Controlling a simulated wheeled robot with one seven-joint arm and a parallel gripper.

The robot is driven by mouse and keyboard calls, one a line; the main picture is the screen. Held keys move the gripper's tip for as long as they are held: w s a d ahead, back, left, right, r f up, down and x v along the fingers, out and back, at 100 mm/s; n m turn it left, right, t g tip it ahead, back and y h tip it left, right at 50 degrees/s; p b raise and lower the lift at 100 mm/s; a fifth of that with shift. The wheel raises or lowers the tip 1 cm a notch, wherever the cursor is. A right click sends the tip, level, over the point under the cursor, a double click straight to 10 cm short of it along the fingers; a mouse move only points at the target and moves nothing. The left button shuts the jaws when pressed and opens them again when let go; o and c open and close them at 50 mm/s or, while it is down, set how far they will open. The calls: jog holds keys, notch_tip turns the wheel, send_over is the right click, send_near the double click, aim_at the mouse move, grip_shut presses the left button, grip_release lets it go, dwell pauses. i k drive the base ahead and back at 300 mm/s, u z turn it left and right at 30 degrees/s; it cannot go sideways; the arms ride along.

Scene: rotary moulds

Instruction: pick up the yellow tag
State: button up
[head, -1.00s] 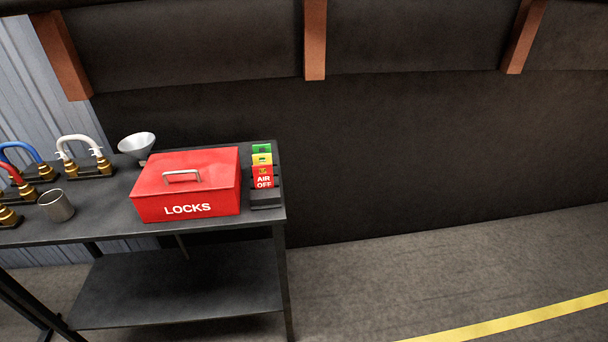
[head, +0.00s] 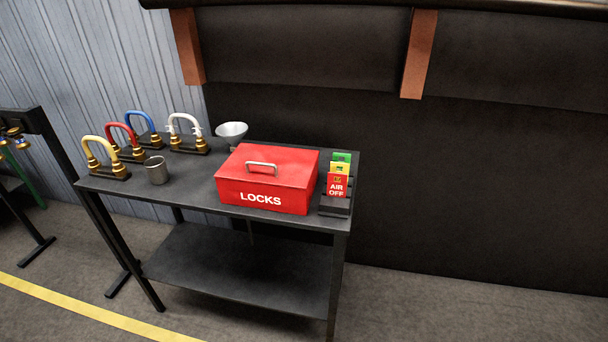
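The yellow tag (head: 340,169) stands in a dark tag holder (head: 334,209) at the right end of the black table. My gripper is not in view.
A red box marked "LOCKS" (head: 267,178) sits just left of the holder on the table (head: 195,183). Floor in front is clear.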

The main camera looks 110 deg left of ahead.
aim_at(333, 165)
jog(key=u, duration=2.75)
jog(key=i, duration=1)
